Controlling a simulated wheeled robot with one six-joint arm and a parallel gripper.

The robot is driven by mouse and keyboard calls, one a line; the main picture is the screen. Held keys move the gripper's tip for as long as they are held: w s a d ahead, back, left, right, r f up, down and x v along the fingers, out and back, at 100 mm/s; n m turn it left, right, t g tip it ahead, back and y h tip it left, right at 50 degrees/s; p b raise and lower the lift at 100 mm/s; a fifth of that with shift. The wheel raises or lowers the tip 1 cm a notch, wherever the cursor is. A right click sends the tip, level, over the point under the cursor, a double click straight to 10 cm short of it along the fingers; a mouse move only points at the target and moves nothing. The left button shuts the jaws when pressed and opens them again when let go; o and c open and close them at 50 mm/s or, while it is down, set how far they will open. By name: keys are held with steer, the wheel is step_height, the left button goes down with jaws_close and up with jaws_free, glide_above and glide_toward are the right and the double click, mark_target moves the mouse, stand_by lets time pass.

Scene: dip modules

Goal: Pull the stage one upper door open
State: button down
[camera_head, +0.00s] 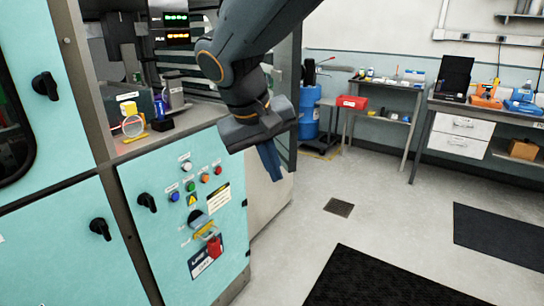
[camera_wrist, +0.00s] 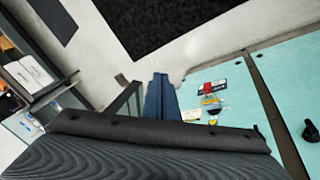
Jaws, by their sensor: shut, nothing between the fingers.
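The teal cabinet on the left of the head view has an upper door (camera_head: 30,130) with a dark rounded window and a black knob (camera_head: 45,85) near its right edge. A lower door (camera_head: 70,250) with its own black knob (camera_head: 100,228) is below it. Both doors look closed. I cannot read which stage each door belongs to. My gripper (camera_head: 270,162) hangs in front of the control panel's right side, well right of the upper door and apart from it. In the wrist view my gripper (camera_wrist: 161,97) points over the floor, fingers together, with nothing held.
A teal control panel (camera_head: 150,180) with buttons, a black knob and a red padlock (camera_head: 214,247) stands beside the doors. A shelf above it holds small items. Behind are a blue barrel (camera_head: 309,115) and workbenches. Black mats (camera_head: 385,280) lie on open floor at right.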

steer(key=w+a+r+t+h+b, duration=0.1)
steer(key=a+r+t, duration=0.2)
steer(key=a+r, duration=0.5)
steer(key=w+d+f+p, duration=0.3)
steer(key=w+d+f, duration=0.3)
steer(key=d, duration=0.2)
steer(key=shift+f, duration=0.4)
steer(key=shift+d, duration=0.15)
